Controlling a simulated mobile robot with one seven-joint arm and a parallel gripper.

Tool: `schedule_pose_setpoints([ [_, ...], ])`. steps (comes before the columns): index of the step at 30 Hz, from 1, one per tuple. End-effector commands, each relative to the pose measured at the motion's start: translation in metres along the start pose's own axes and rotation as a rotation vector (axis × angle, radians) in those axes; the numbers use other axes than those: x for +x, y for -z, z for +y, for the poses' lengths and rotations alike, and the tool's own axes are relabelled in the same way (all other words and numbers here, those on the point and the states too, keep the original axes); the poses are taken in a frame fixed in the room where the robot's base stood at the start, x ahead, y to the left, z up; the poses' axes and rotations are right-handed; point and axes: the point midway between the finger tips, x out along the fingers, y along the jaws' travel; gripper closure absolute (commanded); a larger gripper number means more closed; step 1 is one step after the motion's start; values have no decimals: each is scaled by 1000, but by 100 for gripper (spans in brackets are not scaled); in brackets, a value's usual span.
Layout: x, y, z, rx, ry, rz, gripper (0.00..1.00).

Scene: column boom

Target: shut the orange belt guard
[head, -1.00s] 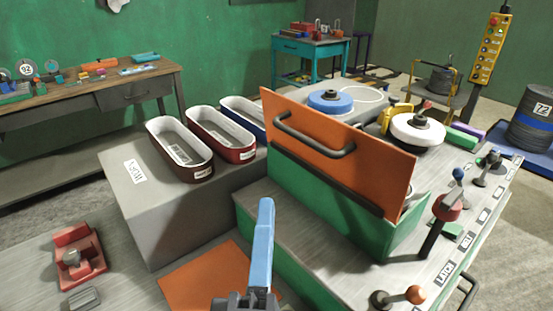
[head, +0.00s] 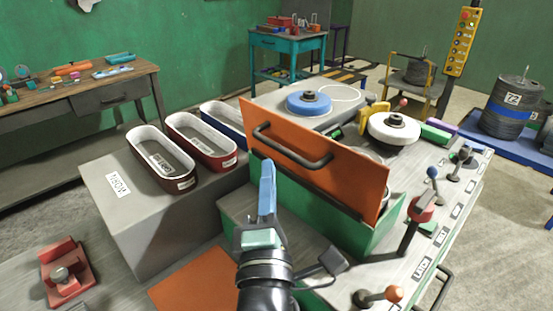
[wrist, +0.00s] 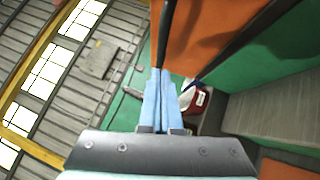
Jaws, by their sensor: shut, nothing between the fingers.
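The orange belt guard (head: 350,182) is a flat panel standing raised along the green housing (head: 290,196), with pulleys exposed behind it. A dark bar handle (head: 295,152) runs across its face. The guard also fills the upper right of the wrist view (wrist: 205,35). My gripper (head: 267,168) has its blue fingers together and empty, pointing up in front of the guard's left part, below the handle's left end. In the wrist view the fingertips (wrist: 162,68) appear close beside the orange panel. I cannot tell whether they touch it.
Oval bins, one dark brown (head: 160,165) and one red (head: 205,145), stand on a grey block left of the guard. A blue pulley (head: 308,103) and a white pulley (head: 393,130) lie behind it. A red-knobbed lever (head: 420,208) stands to the right.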

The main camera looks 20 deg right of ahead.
Motion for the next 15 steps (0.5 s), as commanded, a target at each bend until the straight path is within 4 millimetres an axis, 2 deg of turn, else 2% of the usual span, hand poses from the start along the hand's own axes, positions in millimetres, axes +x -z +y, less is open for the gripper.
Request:
schedule_pose_setpoints([
  [6,12,-12,1,0,1,0,100],
  [15,13,-13,0,0,1,1,100],
])
